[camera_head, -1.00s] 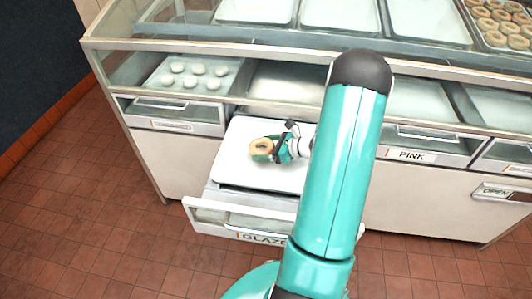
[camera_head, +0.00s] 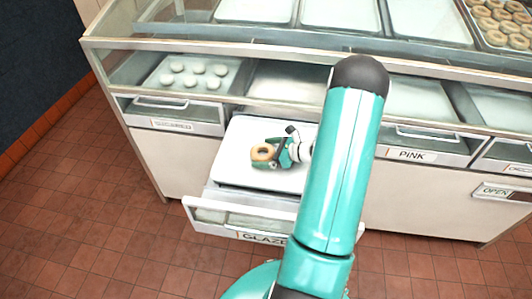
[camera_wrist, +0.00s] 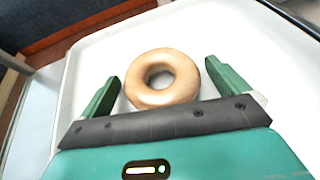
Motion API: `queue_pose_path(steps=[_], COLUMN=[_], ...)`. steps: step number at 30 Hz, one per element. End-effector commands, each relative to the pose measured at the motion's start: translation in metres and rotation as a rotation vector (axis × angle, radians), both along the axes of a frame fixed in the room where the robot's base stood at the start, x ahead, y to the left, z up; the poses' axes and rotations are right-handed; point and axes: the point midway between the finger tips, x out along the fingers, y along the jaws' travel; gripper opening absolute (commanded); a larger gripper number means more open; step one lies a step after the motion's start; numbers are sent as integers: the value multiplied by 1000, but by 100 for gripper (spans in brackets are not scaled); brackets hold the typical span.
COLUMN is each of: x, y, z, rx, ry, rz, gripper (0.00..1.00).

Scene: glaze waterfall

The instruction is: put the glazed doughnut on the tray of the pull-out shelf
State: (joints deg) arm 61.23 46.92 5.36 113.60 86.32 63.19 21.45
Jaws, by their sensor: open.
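The glazed doughnut (camera_head: 263,152) is a tan ring over the white tray (camera_head: 237,141) of the pulled-out shelf labelled GLAZE. In the wrist view the doughnut (camera_wrist: 163,78) lies flat between the two green fingers of my gripper (camera_wrist: 166,85). A gap shows between each finger and the doughnut, so the fingers do not grip it. The white tray (camera_wrist: 95,62) spreads under and around it. In the head view my gripper (camera_head: 266,159) is low over the tray's left middle. My arm hides the tray's right part.
The pull-out shelf's front (camera_head: 235,217) sticks out over the tiled floor. A closed PINK drawer (camera_head: 425,152) is to the right. A tray of pale round pieces (camera_head: 190,75) sits behind glass at upper left. Another tray of doughnuts (camera_head: 500,25) is at top right.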

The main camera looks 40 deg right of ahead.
Motion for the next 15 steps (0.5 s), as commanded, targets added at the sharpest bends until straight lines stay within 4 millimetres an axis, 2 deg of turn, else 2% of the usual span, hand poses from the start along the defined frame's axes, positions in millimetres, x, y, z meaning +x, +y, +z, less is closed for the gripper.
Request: queue_pose_path(steps=[15], x=[-82], y=[-42], z=[38], rx=[-1], ry=[1], rz=[-4], gripper=[100])
